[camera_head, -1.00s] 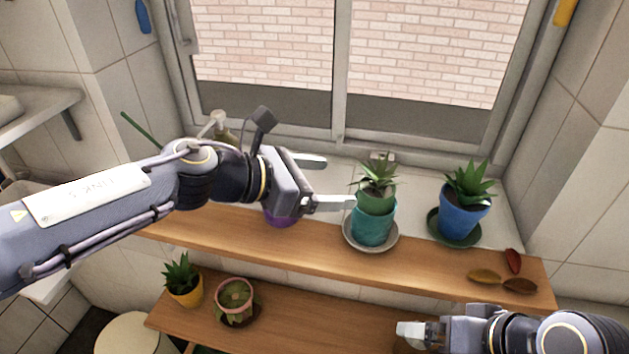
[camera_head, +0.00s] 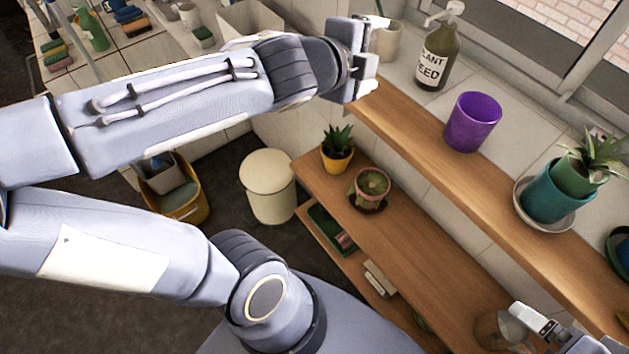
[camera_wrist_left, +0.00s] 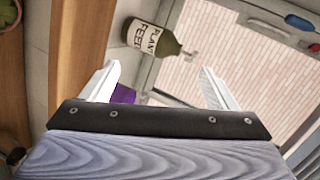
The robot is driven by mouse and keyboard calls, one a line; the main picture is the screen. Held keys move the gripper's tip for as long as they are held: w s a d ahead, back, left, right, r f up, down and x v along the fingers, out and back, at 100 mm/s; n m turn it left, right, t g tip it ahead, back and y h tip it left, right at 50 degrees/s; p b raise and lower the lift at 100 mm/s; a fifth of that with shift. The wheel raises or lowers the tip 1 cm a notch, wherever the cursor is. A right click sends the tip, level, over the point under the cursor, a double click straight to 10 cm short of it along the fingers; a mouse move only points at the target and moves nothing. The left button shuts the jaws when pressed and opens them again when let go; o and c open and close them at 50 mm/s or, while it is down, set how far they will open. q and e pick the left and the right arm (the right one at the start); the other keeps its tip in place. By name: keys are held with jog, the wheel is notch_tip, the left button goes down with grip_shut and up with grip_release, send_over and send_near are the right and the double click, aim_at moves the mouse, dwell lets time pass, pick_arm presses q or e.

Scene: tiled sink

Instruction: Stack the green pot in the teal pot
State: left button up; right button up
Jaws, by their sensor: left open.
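The green pot (camera_head: 577,177), with a spiky plant in it, sits inside the teal pot (camera_head: 552,196), tilted little if at all. The teal pot stands on a pale saucer (camera_head: 523,205) on the upper shelf at the right of the head view. My left gripper (camera_head: 371,52) is open and empty near the shelf's left end, well away from both pots. Its two fingers (camera_wrist_left: 160,70) show apart in the left wrist view with nothing held. My right gripper (camera_head: 535,322) shows only partly at the lower right, its jaws unclear.
A yellow pot (camera_head: 337,158) and a pink pot (camera_head: 372,185) are on the lower shelf. A blue pot (camera_head: 623,250) is cut off at the right edge.

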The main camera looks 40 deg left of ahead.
pick_arm(q)
jog(key=s+d+f+n+g+h, duration=0.1)
jog(key=s+f+n+g, duration=0.3)
jog(key=s+f+n, duration=0.3)
jog(key=s+d+f+n+g+h, duration=0.1)
jog(key=s+f+n+g, duration=0.3)
jog(key=s+f+n, duration=0.3)
jog(key=s+n, duration=0.4)
jog(key=shift+s+n+h, duration=0.3)
